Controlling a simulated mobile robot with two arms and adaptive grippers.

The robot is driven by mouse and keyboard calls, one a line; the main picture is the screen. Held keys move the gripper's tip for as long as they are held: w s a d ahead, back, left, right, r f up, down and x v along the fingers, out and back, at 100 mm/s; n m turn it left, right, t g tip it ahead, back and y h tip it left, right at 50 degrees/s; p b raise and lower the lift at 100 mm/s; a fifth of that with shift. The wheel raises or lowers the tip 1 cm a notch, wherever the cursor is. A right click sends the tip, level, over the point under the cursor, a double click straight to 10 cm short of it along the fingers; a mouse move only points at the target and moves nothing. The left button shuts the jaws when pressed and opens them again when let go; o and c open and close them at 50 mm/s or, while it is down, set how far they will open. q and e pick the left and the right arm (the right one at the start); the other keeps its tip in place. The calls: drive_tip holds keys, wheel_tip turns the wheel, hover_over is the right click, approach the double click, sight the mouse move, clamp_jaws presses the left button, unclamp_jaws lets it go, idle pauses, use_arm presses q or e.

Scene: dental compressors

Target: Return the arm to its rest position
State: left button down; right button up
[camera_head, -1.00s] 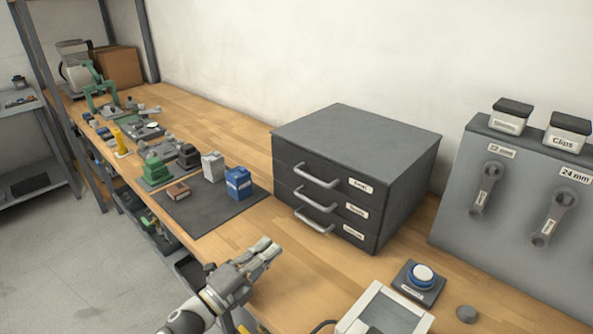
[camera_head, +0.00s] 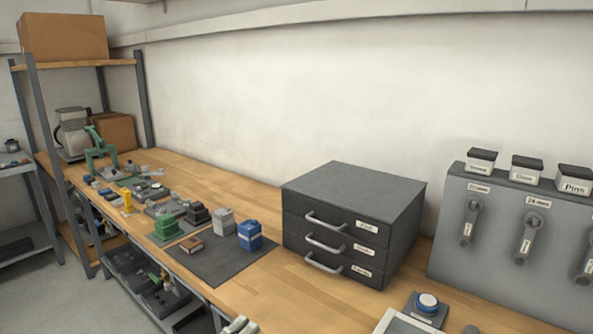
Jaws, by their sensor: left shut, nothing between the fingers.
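My left gripper (camera_head: 240,325) shows only as its fingertips at the bottom edge of the head view, in front of the bench's front edge. It is shut and empty. The rest of my left arm is below the picture. My right gripper is not in view. The wooden workbench (camera_head: 300,296) runs from the far left to the lower right.
A grey three-drawer cabinet (camera_head: 352,190) stands on the bench, drawers closed. A dark mat (camera_head: 222,266) holds a blue container (camera_head: 250,235) and other small parts. A wrench panel (camera_head: 495,235) with labelled bins stands right.

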use_arm(q)
drive_tip(key=s+a+f+n+g+y, duration=0.1)
drive_tip(key=a+f+n+y, duration=0.25)
drive_tip(key=f, duration=0.65)
drive_tip(key=a+f+n+y, duration=0.3)
drive_tip(key=f+n, duration=0.2)
drive_tip(key=f, duration=0.5)
drive_tip(key=s+a+f+n+g+y, duration=0.2)
drive_tip(key=s+f+n, duration=0.15)
drive_tip(key=f, duration=0.45)
drive_tip(key=s+a+f+n+g+y, duration=0.1)
drive_tip(key=s+a+f+n+g, duration=0.15)
drive_tip(key=s+f, duration=0.4)
drive_tip(key=s+a+f+n+g+y, duration=0.2)
drive_tip(key=s+f+n+g, duration=0.2)
drive_tip(key=s+f, duration=0.95)
drive_tip(key=s+f+n+g, duration=0.2)
drive_tip(key=s+f, duration=0.2)
drive_tip(key=s, duration=0.8)
drive_tip(key=s+f+n+g, duration=0.2)
drive_tip(key=s+f, duration=0.3)
drive_tip(key=s, duration=0.7)
drive_tip(key=shift+d+f+g+y, duration=0.2)
drive_tip(key=shift+d+g+y, duration=0.2)
drive_tip(key=shift+g, duration=0.45)
drive_tip(key=shift+s+n, duration=0.1)
drive_tip(key=shift+n, duration=0.15)
